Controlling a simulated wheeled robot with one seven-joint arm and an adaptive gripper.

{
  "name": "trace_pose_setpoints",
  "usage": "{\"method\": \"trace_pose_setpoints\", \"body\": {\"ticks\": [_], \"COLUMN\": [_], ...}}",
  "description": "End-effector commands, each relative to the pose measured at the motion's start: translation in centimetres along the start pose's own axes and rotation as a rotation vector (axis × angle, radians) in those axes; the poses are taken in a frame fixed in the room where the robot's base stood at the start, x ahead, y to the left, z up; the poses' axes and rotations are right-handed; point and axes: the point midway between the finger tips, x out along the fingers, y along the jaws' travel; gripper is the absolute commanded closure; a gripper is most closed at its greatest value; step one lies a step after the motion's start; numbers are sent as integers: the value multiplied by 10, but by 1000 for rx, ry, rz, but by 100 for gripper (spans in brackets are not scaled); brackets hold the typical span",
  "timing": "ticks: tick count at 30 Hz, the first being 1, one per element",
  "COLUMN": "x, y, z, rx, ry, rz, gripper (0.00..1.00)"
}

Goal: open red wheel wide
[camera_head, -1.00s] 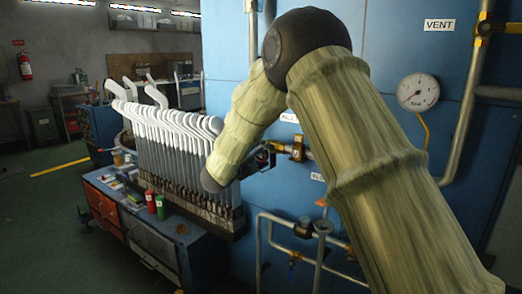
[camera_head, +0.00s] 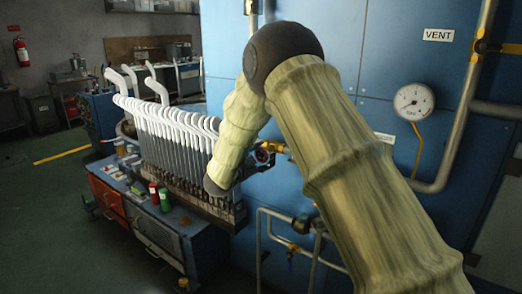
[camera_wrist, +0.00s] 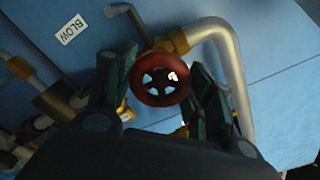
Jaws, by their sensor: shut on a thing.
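The red wheel (camera_wrist: 148,95) is a round spoked handwheel on brass and pipe fittings, near the middle of the wrist view. My gripper (camera_wrist: 162,88) has one dark green finger on each side of it and is shut on its rim. In the head view the wheel (camera_head: 262,156) is a small dark red disc just right of my wrist. My forearm hides part of the pipework there, and my fingers are hard to make out.
A blue cabinet wall (camera_head: 390,70) stands behind, with a gauge (camera_head: 413,102) and a VENT label (camera_head: 438,35). A BLOW label (camera_wrist: 70,29) is beside the wheel. A rack of white sock forms (camera_head: 170,125) stands close left of my wrist, above a bench (camera_head: 150,235).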

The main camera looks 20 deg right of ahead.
Motion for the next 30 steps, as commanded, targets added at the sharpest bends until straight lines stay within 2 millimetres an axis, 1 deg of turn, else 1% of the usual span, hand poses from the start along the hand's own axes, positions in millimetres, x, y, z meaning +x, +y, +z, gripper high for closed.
{"method": "trace_pose_setpoints", "body": {"ticks": [4,30], "x": [0,0], "y": [-2,-2], "z": [-2,-1], "rx": [-141,-967], "ry": [-1,-2], "rz": [1,0], "gripper": [71,71]}}
